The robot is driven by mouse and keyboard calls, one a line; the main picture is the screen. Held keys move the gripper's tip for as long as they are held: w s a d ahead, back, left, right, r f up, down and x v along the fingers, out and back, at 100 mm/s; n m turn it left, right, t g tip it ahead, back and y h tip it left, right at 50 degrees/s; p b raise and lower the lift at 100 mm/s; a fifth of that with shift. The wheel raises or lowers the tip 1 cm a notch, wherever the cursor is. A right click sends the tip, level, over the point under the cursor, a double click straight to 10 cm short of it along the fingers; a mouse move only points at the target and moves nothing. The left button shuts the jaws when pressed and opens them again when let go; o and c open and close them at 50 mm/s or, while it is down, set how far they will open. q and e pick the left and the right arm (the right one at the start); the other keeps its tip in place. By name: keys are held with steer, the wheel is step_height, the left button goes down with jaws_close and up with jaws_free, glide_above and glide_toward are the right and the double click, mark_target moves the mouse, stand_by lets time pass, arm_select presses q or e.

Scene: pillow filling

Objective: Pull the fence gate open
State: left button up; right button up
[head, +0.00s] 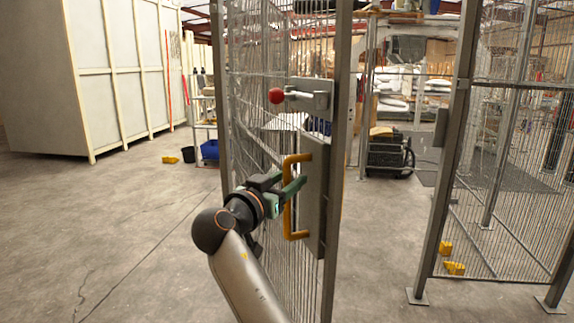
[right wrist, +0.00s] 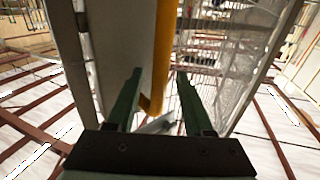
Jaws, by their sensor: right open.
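The fence gate (head: 333,220) is a grey metal frame with wire mesh, standing ajar, with a wide gap between its edge and the post on the right. A yellow bar handle (head: 288,215) is fixed to a grey plate on the gate; it also shows in the right wrist view (right wrist: 160,55). Above it is a latch (head: 305,97) with a red ball knob (head: 276,96). My right gripper (head: 291,192) is at the handle, its green fingers open. In the right wrist view the handle lies between the fingers, with space beside it. My left gripper is out of view.
A grey fence post (head: 446,170) and mesh panel (head: 510,180) stand to the right. Yellow blocks (head: 453,268) lie by the panel's foot. A dark wheeled machine (head: 390,153) stands beyond the gap.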

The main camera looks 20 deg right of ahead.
steer(key=s+a+r, duration=0.4)
steer(key=s+r, duration=0.8)
steer(key=s, duration=0.1)
steer(key=shift+s+r, duration=0.2)
steer(key=shift+s, duration=0.1)
steer(key=shift+c, duration=0.3)
